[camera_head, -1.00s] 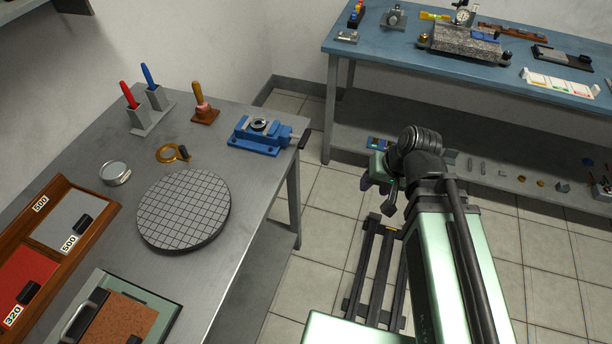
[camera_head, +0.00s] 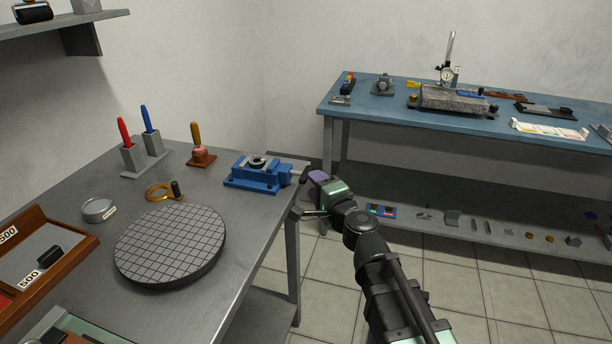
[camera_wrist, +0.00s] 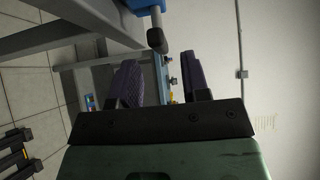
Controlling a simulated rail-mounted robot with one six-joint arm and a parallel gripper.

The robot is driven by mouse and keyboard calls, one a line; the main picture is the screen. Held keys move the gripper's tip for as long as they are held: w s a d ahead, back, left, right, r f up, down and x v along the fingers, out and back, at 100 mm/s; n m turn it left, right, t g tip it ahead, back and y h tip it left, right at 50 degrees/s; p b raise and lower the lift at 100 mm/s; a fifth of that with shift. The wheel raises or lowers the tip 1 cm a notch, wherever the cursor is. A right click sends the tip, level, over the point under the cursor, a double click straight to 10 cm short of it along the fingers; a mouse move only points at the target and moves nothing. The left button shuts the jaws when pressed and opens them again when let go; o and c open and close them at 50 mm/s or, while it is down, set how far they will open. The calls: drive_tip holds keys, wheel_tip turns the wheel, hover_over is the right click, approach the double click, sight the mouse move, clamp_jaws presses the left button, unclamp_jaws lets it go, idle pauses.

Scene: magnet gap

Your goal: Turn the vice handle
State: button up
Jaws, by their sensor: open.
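The blue vice (camera_head: 256,175) sits on the grey bench near its right edge, with a round part on top. Its dark handle (camera_head: 303,176) is at the vice's right end, past the bench edge. My gripper (camera_head: 310,196) is beside the handle in the head view, its fingers partly hidden by the wrist. In the wrist view my gripper (camera_wrist: 162,80) has its purple-padded fingers apart with nothing between them. The dark handle end (camera_wrist: 157,39) shows just beyond the fingertips, with a bit of the blue vice (camera_wrist: 142,4) above it.
The grey bench (camera_head: 252,228) also holds a gridded round plate (camera_head: 171,243), a magnifier (camera_head: 162,192), a stamp-like tool (camera_head: 199,153) and a stand with red and blue handled tools. A blue table (camera_head: 385,105) stands behind, over a low shelf of small parts.

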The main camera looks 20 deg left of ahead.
sight(305, 172)
drive_tip(key=x, duration=0.5)
drive_tip(key=shift+w+a, duration=0.2)
drive_tip(key=shift+a, duration=0.1)
clamp_jaws()
drive_tip(key=shift+r+p, duration=0.1)
drive_tip(key=shift+p, duration=0.25)
